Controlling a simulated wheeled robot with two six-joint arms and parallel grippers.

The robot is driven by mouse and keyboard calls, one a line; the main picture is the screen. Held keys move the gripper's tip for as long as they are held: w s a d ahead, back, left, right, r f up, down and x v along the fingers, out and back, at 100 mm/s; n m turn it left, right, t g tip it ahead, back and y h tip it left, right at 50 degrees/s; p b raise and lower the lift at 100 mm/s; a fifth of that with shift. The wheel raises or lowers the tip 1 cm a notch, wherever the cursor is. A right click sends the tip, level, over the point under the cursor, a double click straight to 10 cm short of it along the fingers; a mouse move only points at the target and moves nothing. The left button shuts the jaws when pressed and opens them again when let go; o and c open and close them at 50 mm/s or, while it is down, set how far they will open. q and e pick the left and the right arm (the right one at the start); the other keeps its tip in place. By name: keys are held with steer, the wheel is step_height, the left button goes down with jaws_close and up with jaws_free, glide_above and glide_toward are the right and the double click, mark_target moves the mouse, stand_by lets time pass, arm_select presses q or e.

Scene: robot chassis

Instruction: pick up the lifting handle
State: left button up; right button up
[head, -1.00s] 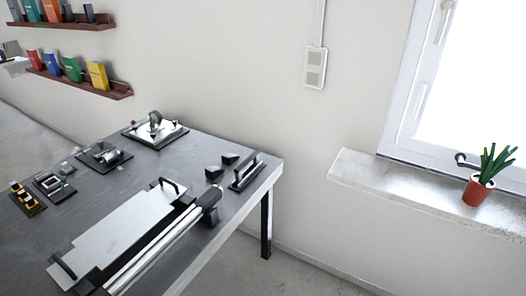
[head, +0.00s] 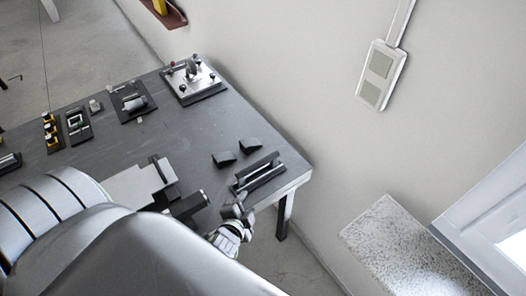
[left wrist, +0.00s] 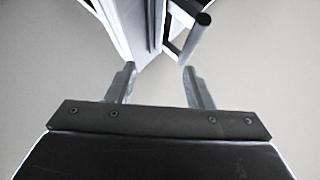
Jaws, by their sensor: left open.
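The lifting handle (head: 258,170) is a dark bar on a flat base, lying near the right corner of the grey table in the head view. In the left wrist view, a dark bar with a round end (left wrist: 190,36), which looks like this handle, shows beyond the right fingertip. My left gripper (head: 238,211) is just in front of the handle, at the table's front edge. Its two fingers (left wrist: 158,70) are apart with nothing between them in the left wrist view. My left arm hides the table's front left part. My right gripper is not in view.
Two black wedge blocks (head: 236,152) lie left of the handle. A pale plate with a black grip (head: 139,184) is partly behind my arm. Small fixtures (head: 132,102) line the table's far side. A window sill (head: 402,250) stands to the right. The middle of the table (head: 190,135) is bare.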

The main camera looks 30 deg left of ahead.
arm_select(q)
step_height(320, 180, up, 4)
steer(key=w+a+r, duration=0.1)
steer(key=w, duration=0.1)
steer(key=b, duration=0.8)
glide_toward(258, 167)
steer(key=shift+m+t+y, duration=0.3)
steer(key=shift+t, duration=0.1)
steer(key=x, duration=0.5)
steer(key=shift+d+f, duration=0.25)
steer(key=shift+f, duration=0.05)
steer(key=shift+w+a+f, duration=0.15)
steer(key=shift+w+a, duration=0.05)
steer(key=shift+w, duration=0.35)
steer(key=b+x, duration=0.4)
steer(key=shift+f, duration=0.3)
steer(key=shift+w+a+f+b, duration=0.1)
steer(key=shift+w+a+b, duration=0.1)
steer(key=shift+w+b, duration=0.25)
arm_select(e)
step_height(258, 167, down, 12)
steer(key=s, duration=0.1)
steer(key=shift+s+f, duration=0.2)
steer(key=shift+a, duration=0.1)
